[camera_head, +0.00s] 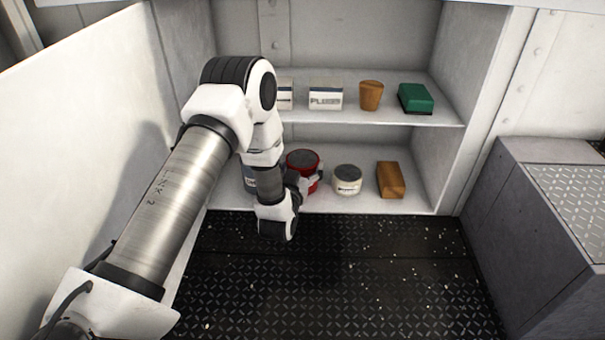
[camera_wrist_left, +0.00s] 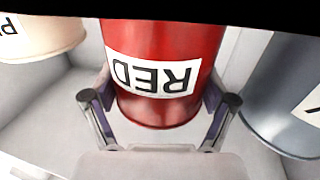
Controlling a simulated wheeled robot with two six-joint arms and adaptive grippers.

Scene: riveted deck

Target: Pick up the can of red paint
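The can of red paint (camera_head: 303,160) stands among other cans on the lower shelf, its dark red lid up and partly hidden by my left gripper. In the left wrist view the red can (camera_wrist_left: 165,45) fills the middle, its RED label upside down. My left gripper (camera_head: 311,180) reaches in at the can. In the left wrist view its fingers (camera_wrist_left: 158,102) are spread on both sides of the can, with the pads close to its sides. I cannot tell whether they press on it. My right gripper is not in view.
A white can (camera_head: 347,181) stands right of the red can, a blue-grey can (camera_head: 249,178) left. A brown block (camera_head: 391,180) is farther right. The upper shelf (camera_head: 445,117) holds small boxes, a brown cup and a green box. A grey cabinet (camera_head: 530,215) stands at the right.

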